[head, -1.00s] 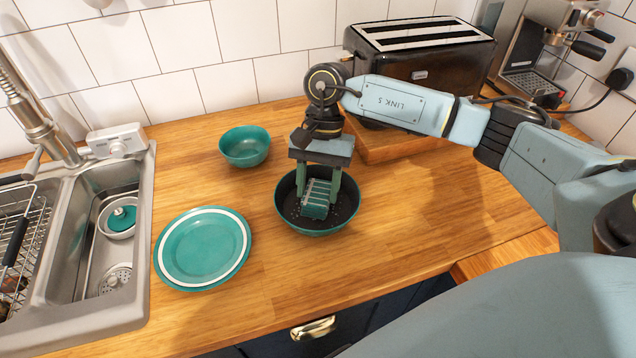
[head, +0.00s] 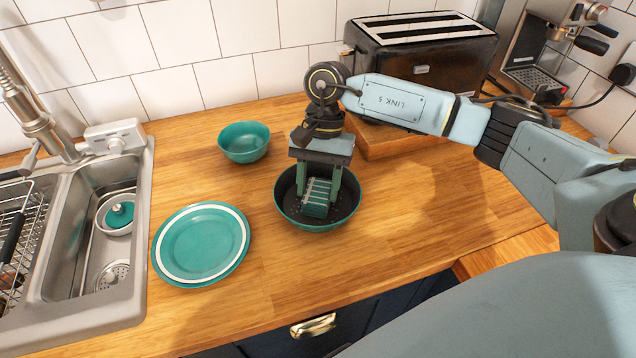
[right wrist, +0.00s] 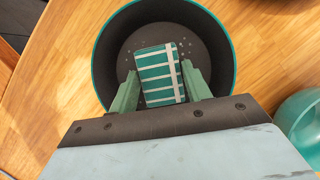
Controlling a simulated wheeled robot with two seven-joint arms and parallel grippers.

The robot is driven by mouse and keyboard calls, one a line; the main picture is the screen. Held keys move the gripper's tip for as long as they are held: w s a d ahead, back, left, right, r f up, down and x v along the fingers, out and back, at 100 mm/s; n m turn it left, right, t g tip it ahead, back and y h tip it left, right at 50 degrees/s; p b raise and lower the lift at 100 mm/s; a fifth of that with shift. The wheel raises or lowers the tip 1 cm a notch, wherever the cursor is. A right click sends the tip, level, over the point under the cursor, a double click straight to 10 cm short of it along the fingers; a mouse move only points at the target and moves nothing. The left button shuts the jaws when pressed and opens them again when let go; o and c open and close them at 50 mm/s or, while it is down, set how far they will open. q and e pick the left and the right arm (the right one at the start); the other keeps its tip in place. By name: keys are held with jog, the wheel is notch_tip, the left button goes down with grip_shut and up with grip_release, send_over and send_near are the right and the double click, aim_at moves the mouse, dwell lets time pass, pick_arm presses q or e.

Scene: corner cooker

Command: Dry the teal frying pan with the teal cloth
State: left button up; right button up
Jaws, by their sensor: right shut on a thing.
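The teal frying pan (head: 289,215) sits on the wooden counter, with a dark inside and a teal outer wall. Small pale drops show on its floor in the right wrist view (right wrist: 101,62). My right gripper (head: 320,193) points down into the pan. It is shut on the folded teal cloth (head: 317,199), which has white stripes and shows between the fingers in the right wrist view (right wrist: 160,76). The cloth is inside the pan, low over its floor; I cannot tell if it touches. No handle of the pan is visible. My left gripper is not in view.
A teal plate (head: 202,246) with a white ring lies left of the pan. A teal bowl (head: 244,142) stands behind. The sink (head: 70,285) is at the left, the toaster (head: 420,62) at the back. Counter right of the pan is clear.

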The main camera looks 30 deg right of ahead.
jog(key=shift+b, duration=0.35)
dwell(0.6)
jog(key=shift+s+a+f, duration=0.1)
jog(key=shift+s+a, duration=0.2)
jog(key=shift+s, duration=0.05)
jog(key=shift+b, duration=0.3)
dwell(0.4)
jog(key=shift+s+a, duration=0.3)
jog(key=shift+b, duration=0.5)
